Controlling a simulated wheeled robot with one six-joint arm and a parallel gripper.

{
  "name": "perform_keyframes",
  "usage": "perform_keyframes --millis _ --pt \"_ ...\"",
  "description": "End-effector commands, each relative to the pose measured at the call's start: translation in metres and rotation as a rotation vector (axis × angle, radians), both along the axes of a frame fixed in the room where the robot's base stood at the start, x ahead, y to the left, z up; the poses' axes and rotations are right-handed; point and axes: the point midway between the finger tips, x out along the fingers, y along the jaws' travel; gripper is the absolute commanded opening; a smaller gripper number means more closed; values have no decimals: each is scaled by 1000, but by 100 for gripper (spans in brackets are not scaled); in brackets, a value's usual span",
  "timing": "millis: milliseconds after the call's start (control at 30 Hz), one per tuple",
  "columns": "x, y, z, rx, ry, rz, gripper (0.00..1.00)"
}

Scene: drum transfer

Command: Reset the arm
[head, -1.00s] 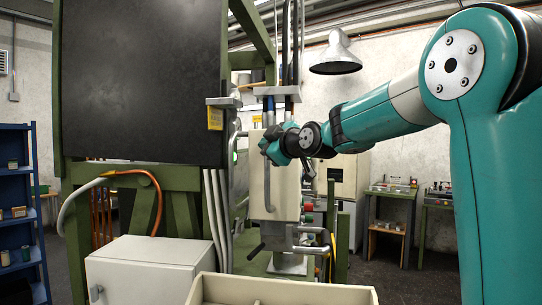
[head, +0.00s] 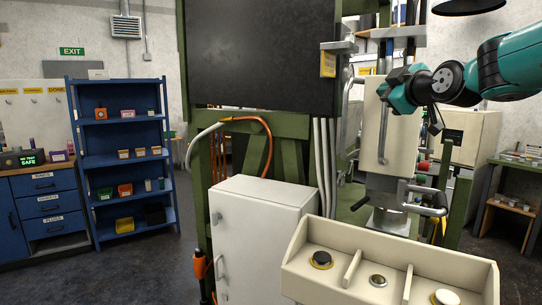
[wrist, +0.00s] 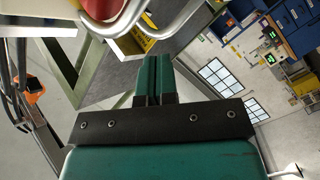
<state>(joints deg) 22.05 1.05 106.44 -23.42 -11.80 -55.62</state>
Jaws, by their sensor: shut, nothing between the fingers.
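My teal arm reaches in from the upper right of the head view. Its wrist end hangs in front of a cream upright cabinet (head: 372,140) with a long vertical handle. The gripper fingers are hard to make out in the head view. In the wrist view my gripper (wrist: 154,60) shows its two teal fingers side by side, shut, with nothing between them. Their tips stand over grey floor in the picture, near a yellow label and curved pale metal pipes, and I cannot tell the distance.
A cream divided tray (head: 345,292) with round buttons or caps is at the lower right. A white cabinet (head: 255,235) stands left of it. A green frame bears a large dark panel (head: 262,55). A blue shelf (head: 120,150) is farther left, with open floor before it.

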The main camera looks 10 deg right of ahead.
Motion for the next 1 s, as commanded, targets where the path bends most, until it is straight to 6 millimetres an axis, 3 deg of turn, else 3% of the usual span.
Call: perform_keyframes --millis 133,267,400,533,700,800,900,1000 --pt "-8 33 -24 77 97 58 0" --pt "-38 98 -74 228 322 154 0" --pt "-101 169 -138 382 649 228 0" --pt "-177 217 -190 466 965 234 0" --pt "-273 242 -237 483 1309 167 0" --pt "-311 244 -252 469 1434 118 0" --pt "-331 245 -259 457 1499 86 0" --pt "-338 244 -262 453 1522 72 0"
